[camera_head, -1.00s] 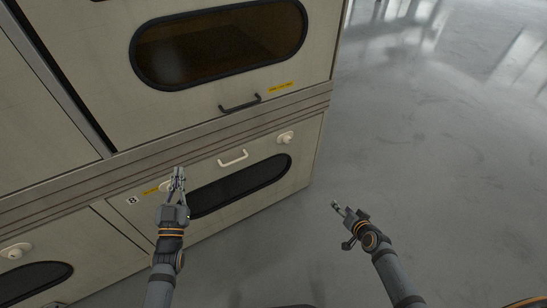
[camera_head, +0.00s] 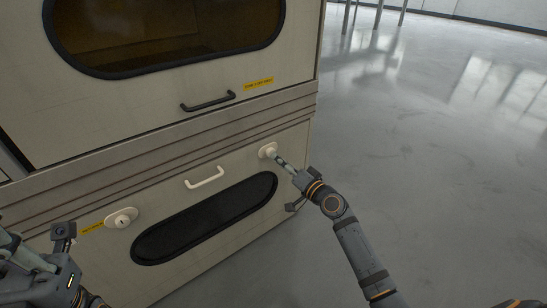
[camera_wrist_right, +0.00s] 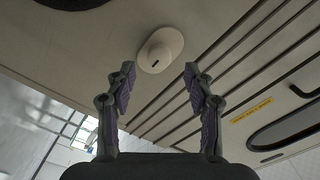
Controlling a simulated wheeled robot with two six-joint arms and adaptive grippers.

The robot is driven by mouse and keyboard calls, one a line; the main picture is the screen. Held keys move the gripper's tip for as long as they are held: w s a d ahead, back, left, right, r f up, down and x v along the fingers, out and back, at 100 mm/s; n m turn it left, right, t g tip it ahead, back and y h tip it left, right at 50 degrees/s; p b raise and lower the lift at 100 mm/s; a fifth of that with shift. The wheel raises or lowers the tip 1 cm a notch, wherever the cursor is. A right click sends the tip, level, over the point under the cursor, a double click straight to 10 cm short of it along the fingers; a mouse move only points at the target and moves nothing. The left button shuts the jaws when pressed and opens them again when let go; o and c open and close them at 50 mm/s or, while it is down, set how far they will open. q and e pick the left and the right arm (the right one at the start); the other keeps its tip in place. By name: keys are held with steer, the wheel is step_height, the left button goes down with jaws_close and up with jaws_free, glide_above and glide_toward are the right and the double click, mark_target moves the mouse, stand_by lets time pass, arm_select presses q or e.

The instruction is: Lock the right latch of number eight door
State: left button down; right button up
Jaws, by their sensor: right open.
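The lower door (camera_head: 185,182), with a white handle (camera_head: 204,178) and a dark oval window (camera_head: 205,217), appears flush with the cabinet front. Its right latch (camera_head: 267,150) is a round cream knob near the door's upper right corner. In the right wrist view the latch (camera_wrist_right: 160,50) shows a short dark slot and lies ahead, between the lines of the two fingers. My right gripper (camera_head: 281,160) is open, close in front of this latch; contact cannot be told. The left latch (camera_head: 121,218) is near my left arm, whose gripper (camera_head: 63,236) is only partly seen at the lower left.
Above is another door with a black handle (camera_head: 208,103), a yellow label (camera_head: 258,83) and a large oval window (camera_head: 165,35). Ridged trim (camera_head: 150,165) runs between the doors. Open grey floor (camera_head: 430,150) lies to the right of the cabinet.

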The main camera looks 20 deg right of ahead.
steer(key=x, duration=0.4)
steer(key=shift+w+b, duration=0.3)
steer(key=shift+b, duration=0.05)
jaws_close()
